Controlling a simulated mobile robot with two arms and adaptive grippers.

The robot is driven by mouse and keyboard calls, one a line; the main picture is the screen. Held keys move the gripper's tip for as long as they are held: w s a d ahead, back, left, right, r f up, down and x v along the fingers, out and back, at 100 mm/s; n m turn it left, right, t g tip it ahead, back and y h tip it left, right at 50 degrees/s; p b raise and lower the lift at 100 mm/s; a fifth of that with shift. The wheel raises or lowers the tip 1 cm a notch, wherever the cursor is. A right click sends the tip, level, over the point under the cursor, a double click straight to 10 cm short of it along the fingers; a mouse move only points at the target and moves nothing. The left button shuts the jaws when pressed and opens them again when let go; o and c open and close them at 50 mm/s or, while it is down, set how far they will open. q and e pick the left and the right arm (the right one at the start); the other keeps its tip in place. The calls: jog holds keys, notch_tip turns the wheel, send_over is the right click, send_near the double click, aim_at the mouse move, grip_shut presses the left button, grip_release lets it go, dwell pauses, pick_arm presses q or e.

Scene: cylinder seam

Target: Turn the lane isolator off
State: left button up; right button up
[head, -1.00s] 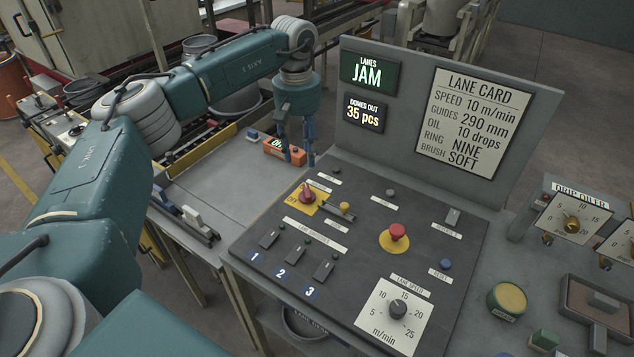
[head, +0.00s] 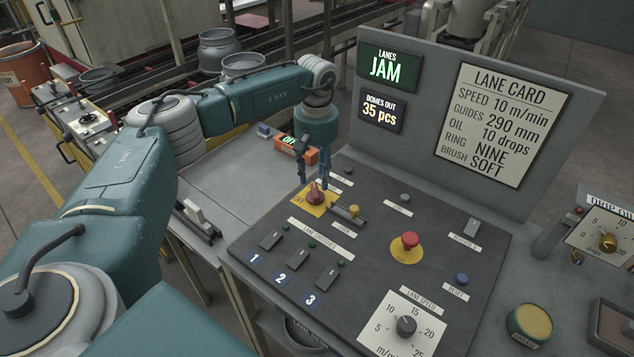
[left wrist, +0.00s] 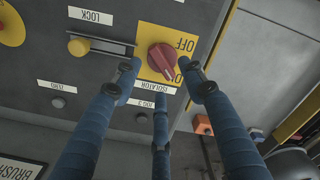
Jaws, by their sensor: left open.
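The lane isolator is a red rotary knob (head: 315,194) on a yellow plate (head: 304,205) at the panel's upper left. In the left wrist view the red knob (left wrist: 163,57) lies between and just beyond my fingertips, with "OFF" printed on one side. A yellow-knobbed lock slide (head: 352,211) sits right of it. My left gripper (head: 312,181) is open, just above the knob, fingers pointing down; it also shows in the left wrist view (left wrist: 160,90). I cannot tell whether a finger touches the knob. My right gripper is not in view.
The sloped control panel (head: 370,265) carries lane switches (head: 299,258), a red stop button (head: 409,240) and a speed dial (head: 406,326). An upright board (head: 430,110) with displays rises behind. An orange box (head: 295,150) stands behind my left gripper.

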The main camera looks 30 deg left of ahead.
aim_at(317, 189)
pick_arm(q)
jog(key=f, duration=0.2)
jog(key=f+p, duration=0.1)
jog(key=f, duration=0.1)
jog(key=shift+w, duration=0.25)
jog(key=shift+s+f, duration=0.1)
jog(key=shift+f, duration=0.3)
jog(key=shift+c, duration=0.3)
grip_shut()
